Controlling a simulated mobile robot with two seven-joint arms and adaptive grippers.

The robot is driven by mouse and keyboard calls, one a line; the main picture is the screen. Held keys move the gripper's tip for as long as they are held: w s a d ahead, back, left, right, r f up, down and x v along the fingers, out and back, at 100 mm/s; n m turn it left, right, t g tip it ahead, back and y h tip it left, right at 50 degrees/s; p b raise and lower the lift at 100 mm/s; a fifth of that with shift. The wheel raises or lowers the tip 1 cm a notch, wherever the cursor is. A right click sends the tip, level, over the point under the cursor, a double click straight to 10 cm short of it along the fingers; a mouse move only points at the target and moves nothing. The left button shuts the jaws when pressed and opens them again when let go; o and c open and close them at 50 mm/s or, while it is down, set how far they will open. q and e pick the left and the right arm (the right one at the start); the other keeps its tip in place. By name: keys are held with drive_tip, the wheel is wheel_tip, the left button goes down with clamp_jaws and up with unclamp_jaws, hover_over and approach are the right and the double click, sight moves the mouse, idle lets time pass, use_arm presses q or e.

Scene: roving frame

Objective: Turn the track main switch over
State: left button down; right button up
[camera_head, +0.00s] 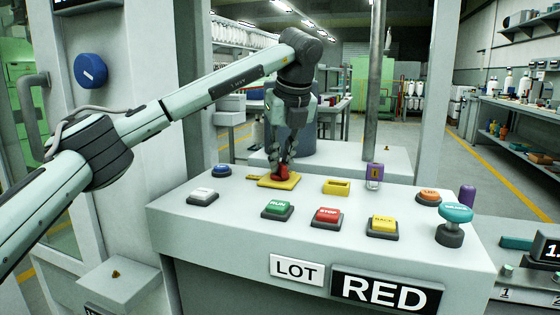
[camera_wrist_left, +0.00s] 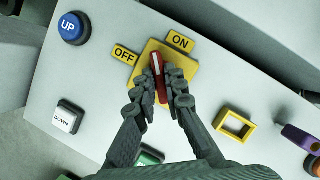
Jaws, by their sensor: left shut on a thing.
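The main switch is a red rotary handle (camera_head: 283,174) on a yellow square plate (camera_head: 266,183) at the back of the grey console top. In the left wrist view the red handle (camera_wrist_left: 162,82) carries a white line, and its far end lies between the yellow OFF label (camera_wrist_left: 124,55) and the yellow ON label (camera_wrist_left: 180,42). My left gripper (camera_head: 283,163) reaches down from above and is shut on the red handle, one finger on each side. Its fingers, also in the left wrist view (camera_wrist_left: 163,92), hide part of the handle. My right gripper is not in view.
Close by are a blue UP button (camera_head: 221,170), a green RUN button (camera_head: 277,208), a red STOP button (camera_head: 327,215), a yellow frame (camera_head: 336,187) and a purple-tagged part (camera_head: 375,174). A teal mushroom knob (camera_head: 454,215) stands at the right. Space above the console is free.

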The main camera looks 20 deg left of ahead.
use_arm(q)
drive_tip(key=shift+r+n+y, duration=0.1)
drive_tip(key=shift+n+y, duration=0.2)
drive_tip(key=shift+n, duration=0.6)
drive_tip(key=shift+d+n+g+p, duration=0.1)
drive_tip(key=shift+n+g+p, duration=0.25)
drive_tip(key=shift+n, duration=0.15)
drive_tip(key=n+g+p, duration=0.1)
drive_tip(key=n, duration=0.1)
drive_tip(key=n+y+p, duration=0.1)
drive_tip(key=n+p, duration=0.1)
drive_tip(key=n, duration=0.1)
drive_tip(key=shift+w+r+g, duration=0.1)
drive_tip(key=shift+w+g, duration=0.1)
drive_tip(key=shift+g, duration=0.15)
drive_tip(key=shift+n+g+p, duration=0.3)
drive_tip(key=shift+n+p, duration=0.3)
drive_tip(key=shift+n, duration=0.4)
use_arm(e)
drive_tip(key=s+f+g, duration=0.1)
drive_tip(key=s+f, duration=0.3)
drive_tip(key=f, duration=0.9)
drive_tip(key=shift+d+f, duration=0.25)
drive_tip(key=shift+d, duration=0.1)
use_arm(q)
drive_tip(key=c, duration=1.6)
unclamp_jaws()
drive_tip(key=shift+f, duration=0.2)
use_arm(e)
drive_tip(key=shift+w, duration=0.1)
